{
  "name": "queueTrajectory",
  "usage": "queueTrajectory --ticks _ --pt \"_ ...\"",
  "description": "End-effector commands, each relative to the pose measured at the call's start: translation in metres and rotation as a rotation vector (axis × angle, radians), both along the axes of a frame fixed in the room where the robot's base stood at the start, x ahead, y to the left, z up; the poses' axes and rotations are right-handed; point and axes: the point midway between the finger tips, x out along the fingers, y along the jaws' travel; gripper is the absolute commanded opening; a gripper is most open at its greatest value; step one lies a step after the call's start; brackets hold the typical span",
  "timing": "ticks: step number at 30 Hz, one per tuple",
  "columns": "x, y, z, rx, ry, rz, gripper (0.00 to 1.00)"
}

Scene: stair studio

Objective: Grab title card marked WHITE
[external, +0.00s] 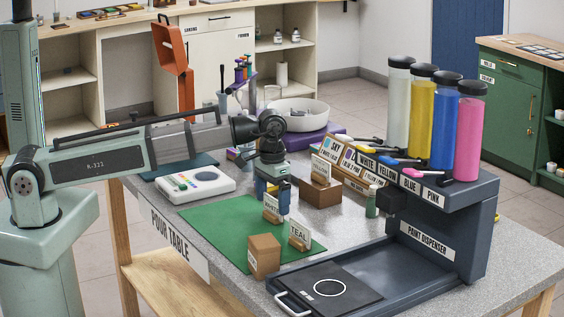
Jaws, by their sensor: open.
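My gripper (272,197) hangs over the green mat, pointing down, with its jaws open. A small title card (271,205) in a wooden holder stands just below or behind the jaws; its lettering is too small to read surely. A card marked TEAL (299,233) stands in a wooden holder nearer the front of the mat. Another small card (321,168) stands on a brown block farther back; I cannot read it surely. The word WHITE shows on a label of the paint dispenser's top edge (357,160).
The green mat (225,226) lies on the grey table. A wooden block (263,255) stands at its front edge. The paint dispenser (470,215) with tall paint tubes stands at right. A white device (195,185) lies at left, and a white bowl (300,113) is behind.

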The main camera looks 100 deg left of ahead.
Motion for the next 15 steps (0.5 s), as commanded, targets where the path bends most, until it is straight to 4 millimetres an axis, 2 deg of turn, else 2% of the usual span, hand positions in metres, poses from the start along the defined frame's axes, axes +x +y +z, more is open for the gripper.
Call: queueTrajectory --ticks 6,15 --pt "0.000 0.001 -0.024 -0.001 0.001 0.001 1.00" --pt "0.001 0.001 -0.027 0.000 -0.001 0.001 0.98"
